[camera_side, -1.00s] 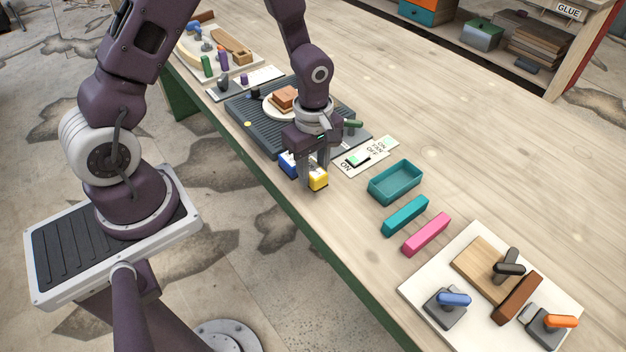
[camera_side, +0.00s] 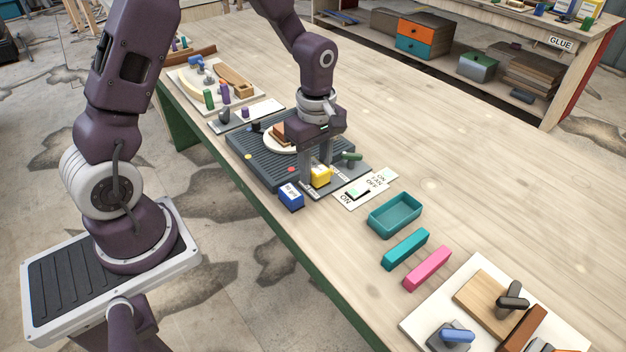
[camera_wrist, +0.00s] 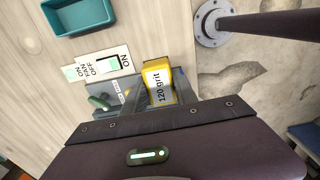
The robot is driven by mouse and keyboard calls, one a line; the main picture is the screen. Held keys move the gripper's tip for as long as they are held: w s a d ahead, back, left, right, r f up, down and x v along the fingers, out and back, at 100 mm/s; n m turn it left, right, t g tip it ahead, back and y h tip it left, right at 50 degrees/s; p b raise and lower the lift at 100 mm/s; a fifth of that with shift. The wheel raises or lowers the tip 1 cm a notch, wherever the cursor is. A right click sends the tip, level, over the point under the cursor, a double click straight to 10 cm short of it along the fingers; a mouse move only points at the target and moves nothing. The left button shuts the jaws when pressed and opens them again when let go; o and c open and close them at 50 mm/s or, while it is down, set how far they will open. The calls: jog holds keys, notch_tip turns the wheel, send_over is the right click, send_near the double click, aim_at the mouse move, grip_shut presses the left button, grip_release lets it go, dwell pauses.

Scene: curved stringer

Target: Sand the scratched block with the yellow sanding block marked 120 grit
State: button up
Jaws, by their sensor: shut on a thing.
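My gripper (camera_side: 318,170) is shut on the yellow sanding block (camera_side: 321,177) and holds it over the front right part of the dark ribbed bench panel. In the wrist view the yellow block (camera_wrist: 158,84) shows "120 grit" on its face between the fingers. The scratched block (camera_side: 279,132), brown, sits on a round pale disc (camera_side: 278,145) on the panel, partly hidden behind my gripper. A blue sanding block (camera_side: 291,197) stands near the table's front edge, left of the yellow one.
The dark ribbed panel (camera_side: 255,160) carries a green-handled clamp (camera_side: 351,156). A fan switch plate (camera_side: 366,189) lies to its right, then a teal tray (camera_side: 396,215), a teal bar (camera_side: 406,249) and a pink bar (camera_side: 427,267). Table is clear behind.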

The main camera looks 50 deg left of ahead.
jog(key=w+a+r, duration=0.2)
jog(key=w+a, duration=0.1)
jog(key=a, duration=0.6)
jog(key=w+a+r, duration=0.1)
jog(key=w+a, duration=0.2)
jog(key=a, duration=0.6)
jog(key=w+a+r, duration=0.2)
jog(key=a, duration=0.7)
jog(key=shift+w+f, duration=0.1)
jog(key=shift+f, duration=3.25)
jog(key=shift+d+f, duration=0.5)
jog(key=shift+f, duration=0.25)
grip_shut()
jog(key=shift+d, duration=2.9)
jog(key=shift+a, duration=3.2)
jog(key=shift+w+a, duration=0.15)
jog(key=shift+d, duration=3.4)
jog(key=shift+a, duration=3.45)
jog(key=shift+d, duration=3.3)
jog(key=shift+a, duration=3.3)
notch_tip(320, 180, up, 8)
jog(key=shift+r, duration=0.15)
